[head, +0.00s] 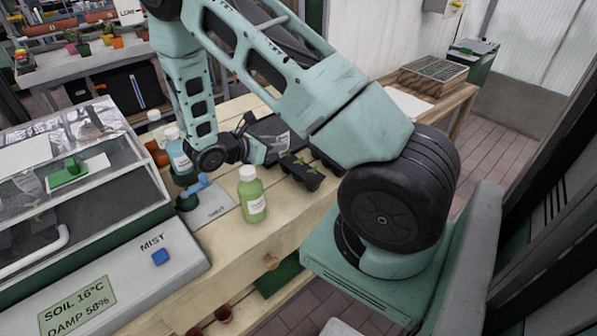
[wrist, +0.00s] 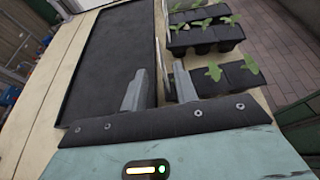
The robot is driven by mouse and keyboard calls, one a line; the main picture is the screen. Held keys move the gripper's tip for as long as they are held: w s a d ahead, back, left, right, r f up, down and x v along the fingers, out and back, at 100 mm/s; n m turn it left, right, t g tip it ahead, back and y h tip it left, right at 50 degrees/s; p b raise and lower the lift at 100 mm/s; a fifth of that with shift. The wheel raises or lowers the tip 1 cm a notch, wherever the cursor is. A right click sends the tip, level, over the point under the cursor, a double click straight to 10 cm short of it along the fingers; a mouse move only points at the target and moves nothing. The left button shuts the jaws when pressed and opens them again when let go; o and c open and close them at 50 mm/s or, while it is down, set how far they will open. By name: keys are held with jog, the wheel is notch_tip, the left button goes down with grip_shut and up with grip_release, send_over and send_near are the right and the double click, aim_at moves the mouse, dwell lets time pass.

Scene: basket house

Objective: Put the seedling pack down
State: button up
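A black seedling pack (wrist: 228,80) with small green plants sits on the wooden bench, just right of my gripper's right finger in the wrist view. It also shows in the head view (head: 300,172). Another black seedling pack (wrist: 205,38) stands behind it. In the head view my gripper (head: 256,150) is partly hidden against the dark tray.
A large black tray (wrist: 112,60) lies left of the fingers.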

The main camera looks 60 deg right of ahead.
aim_at(288, 153)
jog(key=x, duration=0.1)
jog(key=p+x, duration=0.1)
jog(key=x, duration=0.1)
jog(key=shift+s+d, duration=0.3)
jog(key=shift+s, duration=0.1)
jog(key=shift+d+f, duration=0.35)
jog(key=shift+d, duration=0.25)
grip_shut()
dwell(0.5)
